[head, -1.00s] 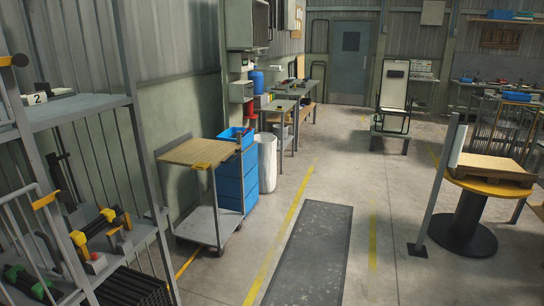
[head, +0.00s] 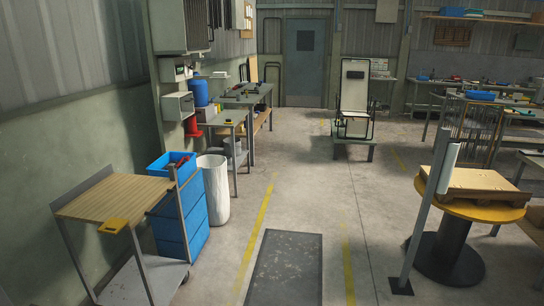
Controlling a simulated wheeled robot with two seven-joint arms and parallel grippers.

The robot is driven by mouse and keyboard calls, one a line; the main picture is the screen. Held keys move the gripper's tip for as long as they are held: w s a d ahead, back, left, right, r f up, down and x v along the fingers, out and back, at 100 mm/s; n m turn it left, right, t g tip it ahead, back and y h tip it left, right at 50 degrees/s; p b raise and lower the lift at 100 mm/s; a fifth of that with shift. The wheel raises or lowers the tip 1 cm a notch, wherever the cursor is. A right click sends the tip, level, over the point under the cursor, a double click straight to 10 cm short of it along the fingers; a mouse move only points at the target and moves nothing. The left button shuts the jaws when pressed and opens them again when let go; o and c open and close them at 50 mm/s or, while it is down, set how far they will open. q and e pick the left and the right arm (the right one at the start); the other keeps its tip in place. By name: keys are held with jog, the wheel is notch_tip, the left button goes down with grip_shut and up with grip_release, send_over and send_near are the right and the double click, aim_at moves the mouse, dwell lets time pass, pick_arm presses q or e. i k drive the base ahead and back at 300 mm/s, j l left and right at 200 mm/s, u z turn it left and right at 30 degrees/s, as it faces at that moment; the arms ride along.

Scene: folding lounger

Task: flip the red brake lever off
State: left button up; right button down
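The folding lounger (head: 354,90) stands in the far middle of the head view, with a pale upright back and a dark frame. It rests on a low grey-green platform (head: 353,138). It is too far away and small for me to make out a red brake lever on it. Neither of my grippers is in view.
A wood-topped cart (head: 115,198), blue drawers (head: 181,230) and a white bin (head: 214,190) line the left. A round yellow-edged table (head: 472,207) and a grey post (head: 422,215) stand at right. A dark floor mat (head: 287,268) lies between, with clear floor towards the lounger.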

aim_at(188, 159)
jog(key=i+u, duration=0.15)
jog(key=i, duration=0.4)
jog(key=i+l+u, duration=0.15)
jog(key=i, duration=0.4)
jog(key=i+l+u, duration=0.2)
jog(key=i, duration=0.35)
jog(key=i+u, duration=0.4)
jog(key=i+l+u, duration=0.15)
jog(key=u, duration=0.2)
jog(key=i+l+u, duration=0.25)
jog(key=u, duration=0.15)
jog(key=i+l+u, duration=0.4)
jog(key=k+j, duration=0.05)
